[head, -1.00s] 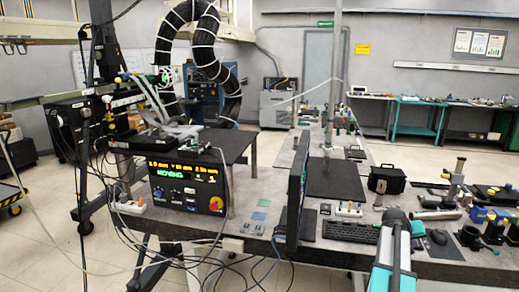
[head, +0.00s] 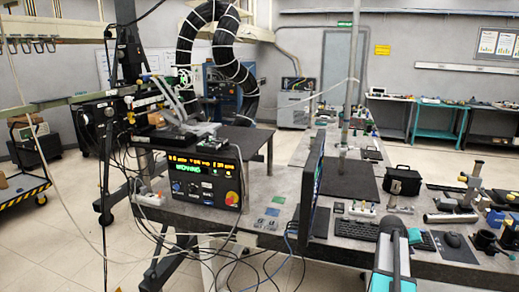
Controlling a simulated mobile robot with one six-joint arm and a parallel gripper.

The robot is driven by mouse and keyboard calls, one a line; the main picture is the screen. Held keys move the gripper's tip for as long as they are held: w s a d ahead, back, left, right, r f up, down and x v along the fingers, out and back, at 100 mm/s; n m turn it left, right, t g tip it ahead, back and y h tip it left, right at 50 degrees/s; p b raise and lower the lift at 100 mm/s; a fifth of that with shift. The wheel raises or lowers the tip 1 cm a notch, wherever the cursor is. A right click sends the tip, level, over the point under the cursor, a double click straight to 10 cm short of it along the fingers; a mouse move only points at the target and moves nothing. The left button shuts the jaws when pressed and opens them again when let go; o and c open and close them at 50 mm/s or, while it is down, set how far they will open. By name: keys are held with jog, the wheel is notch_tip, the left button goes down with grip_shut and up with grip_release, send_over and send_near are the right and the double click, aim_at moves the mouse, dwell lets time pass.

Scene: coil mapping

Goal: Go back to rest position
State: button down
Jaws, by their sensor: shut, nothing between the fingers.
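A teal and grey part of my own arm rises from the bottom edge of the head view, right of centre, in front of the workbench (head: 349,256). My gripper and its fingers do not show in this view. No held thing can be seen.
A black monitor (head: 311,180) stands edge-on left of my arm, with a keyboard (head: 356,229) and mouse (head: 452,240) nearby. A control box with a lit display (head: 205,183) sits further left. Loose cables hang below the bench. Open floor (head: 60,250) lies at the left.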

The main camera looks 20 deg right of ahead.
jog(key=w+a+f+n+y, duration=0.2)
jog(key=w+a+f, duration=0.2)
jog(key=a+f, duration=0.8)
jog(key=w+a+f+n+y, duration=0.15)
jog(key=w+a+f, duration=0.25)
jog(key=a+f, duration=0.75)
jog(key=s+a+f+n+g+y, duration=0.1)
jog(key=s+a+f, duration=0.2)
jog(key=a, duration=0.4)
jog(key=s+a+f+n, duration=0.1)
jog(key=s+a+f, duration=0.1)
jog(key=a+f, duration=0.35)
jog(key=s+a+f+n+g+y, duration=0.1)
jog(key=s+a+f, duration=0.15)
jog(key=a, duration=0.65)
jog(key=s+a+f+g+y, duration=0.1)
jog(key=s+a+f+g, duration=0.1)
jog(key=s+a, duration=0.7)
jog(key=s+a+f+g+y, duration=0.2)
jog(key=s+a, duration=0.7)
jog(key=s, duration=0.7)
jog(key=shift+s+f+g, duration=0.3)
jog(key=shift+f+g, duration=0.3)
jog(key=shift+f, duration=0.25)
jog(key=shift+s+n, duration=0.1)
jog(key=shift+n, duration=0.15)
